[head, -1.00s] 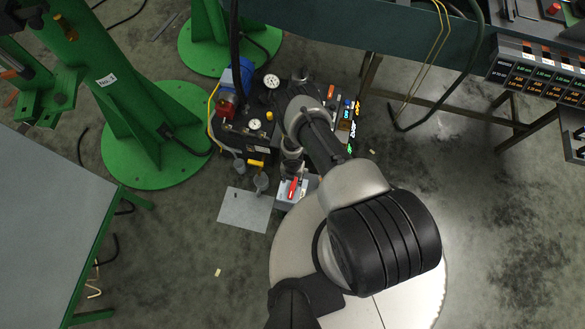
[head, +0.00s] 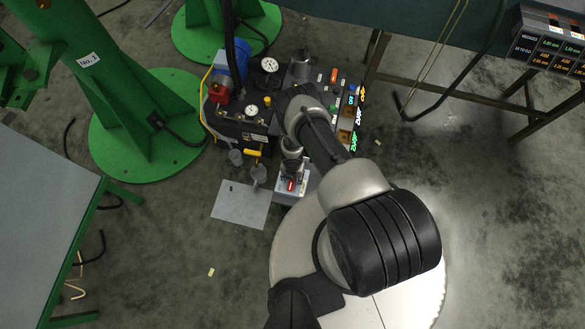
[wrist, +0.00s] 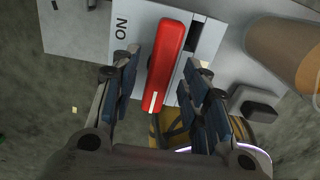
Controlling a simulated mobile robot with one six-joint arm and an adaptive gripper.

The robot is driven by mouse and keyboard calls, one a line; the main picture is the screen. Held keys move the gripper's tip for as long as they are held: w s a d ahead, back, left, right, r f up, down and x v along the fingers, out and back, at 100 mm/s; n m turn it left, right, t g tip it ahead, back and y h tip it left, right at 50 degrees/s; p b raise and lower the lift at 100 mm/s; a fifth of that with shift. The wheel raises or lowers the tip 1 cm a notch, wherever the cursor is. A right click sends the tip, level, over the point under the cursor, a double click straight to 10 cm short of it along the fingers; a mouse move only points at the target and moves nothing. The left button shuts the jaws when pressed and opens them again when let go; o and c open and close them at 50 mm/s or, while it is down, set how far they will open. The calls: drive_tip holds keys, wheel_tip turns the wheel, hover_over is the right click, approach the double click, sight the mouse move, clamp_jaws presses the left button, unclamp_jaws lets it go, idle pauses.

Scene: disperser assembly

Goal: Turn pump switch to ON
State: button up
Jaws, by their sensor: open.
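The pump switch is a red lever (wrist: 169,62) on a light grey box (wrist: 205,48) in the wrist view. It lies nearly upright in the picture, with a white mark at its lower end. A black ON label (wrist: 121,30) is on the plate to its left. My gripper (wrist: 163,72) is open, with one finger on each side of the lever; I cannot tell whether they touch it. In the head view the lever (head: 291,185) shows as a small red patch below my gripper (head: 291,168), partly hidden by it.
The pump unit (head: 235,125) with gauges and a blue motor stands behind the switch. Grey cups (head: 258,176) and a pale plate (head: 238,206) are to its left. Green stands and a grey table (head: 45,230) are at the left. Floor is open at lower left.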

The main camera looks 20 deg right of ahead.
drive_tip(key=shift+f, duration=0.35)
drive_tip(key=shift+c, duration=0.4)
clamp_jaws()
